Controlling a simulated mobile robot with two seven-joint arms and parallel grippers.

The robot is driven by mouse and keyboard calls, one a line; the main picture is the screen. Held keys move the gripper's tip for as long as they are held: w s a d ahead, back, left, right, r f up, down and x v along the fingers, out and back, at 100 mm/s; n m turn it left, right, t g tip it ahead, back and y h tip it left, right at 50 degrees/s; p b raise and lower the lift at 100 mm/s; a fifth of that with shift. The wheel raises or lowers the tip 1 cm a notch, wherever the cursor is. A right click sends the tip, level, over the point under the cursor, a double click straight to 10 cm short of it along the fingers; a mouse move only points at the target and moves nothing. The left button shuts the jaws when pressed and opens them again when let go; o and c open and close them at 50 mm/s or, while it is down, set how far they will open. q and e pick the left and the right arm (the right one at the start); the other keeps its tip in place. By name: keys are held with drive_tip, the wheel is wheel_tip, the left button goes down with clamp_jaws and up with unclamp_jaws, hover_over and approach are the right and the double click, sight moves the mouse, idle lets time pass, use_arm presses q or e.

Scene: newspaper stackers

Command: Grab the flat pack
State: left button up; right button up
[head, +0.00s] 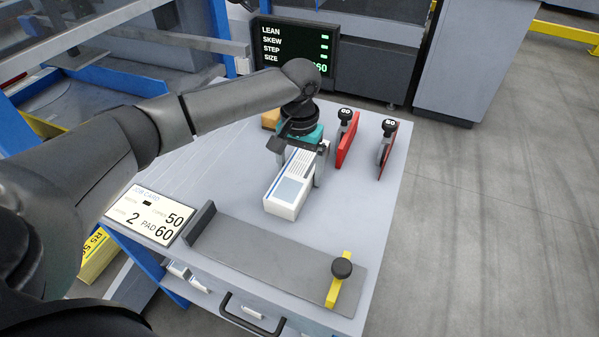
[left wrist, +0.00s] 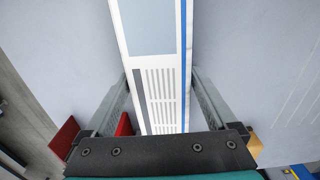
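The flat pack (head: 288,190) is a low white block with grey and blue print, lying flat on the light grey table. My left gripper (head: 302,165) is over its far part, pointing down, with one finger along each long side. In the left wrist view the pack (left wrist: 150,30) runs between the two fingers of the left gripper (left wrist: 161,75). The fingers are very close to its sides; I cannot tell whether they touch it. The pack's far end is partly hidden by the gripper. My right gripper is not in view.
Two red upright plates with black knobs (head: 346,140) (head: 386,150) stand right of the pack. A grey tray (head: 265,258) with a yellow stop (head: 338,282) lies in front. A job card (head: 150,215) is at left and a display (head: 293,52) behind.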

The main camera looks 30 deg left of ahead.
use_arm(q)
drive_tip(key=c, duration=1.4)
drive_tip(key=shift+r, duration=0.1)
